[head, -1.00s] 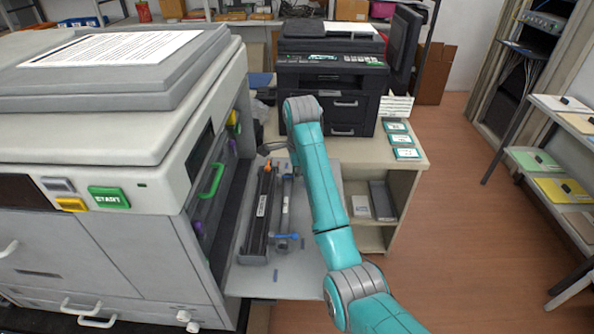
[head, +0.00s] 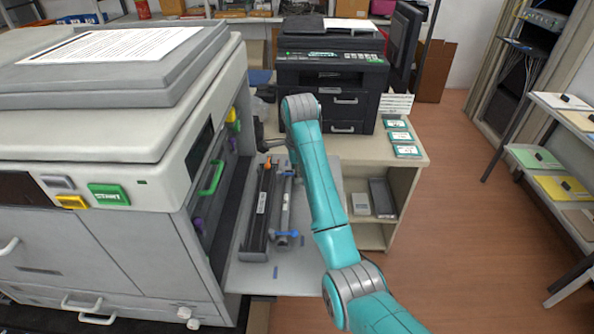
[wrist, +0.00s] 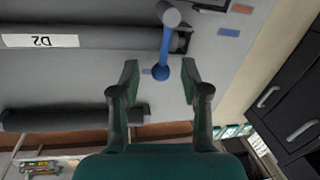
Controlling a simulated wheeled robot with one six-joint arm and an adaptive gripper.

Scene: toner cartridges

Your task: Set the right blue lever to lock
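A blue lever (wrist: 165,50) with a rounded blue tip shows in the wrist view, at the end of a dark grey roller (wrist: 115,38) labelled D2. My gripper (wrist: 161,78) is open, one finger on each side of the lever tip, with visible gaps; depth is hard to judge. In the head view my gripper (head: 268,145) is at the far end of the pulled-out tray (head: 312,262), partly hidden by my arm. A black cartridge unit (head: 257,225) lies beside a grey one (head: 285,205) on the tray. Another blue lever (head: 287,235) shows at the grey unit's near end.
The large printer (head: 110,240) stands close on the left, with a green handle (head: 211,178). A black printer (head: 331,85) stands on the table behind. Small teal-edged boxes (head: 400,137) lie right of it.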

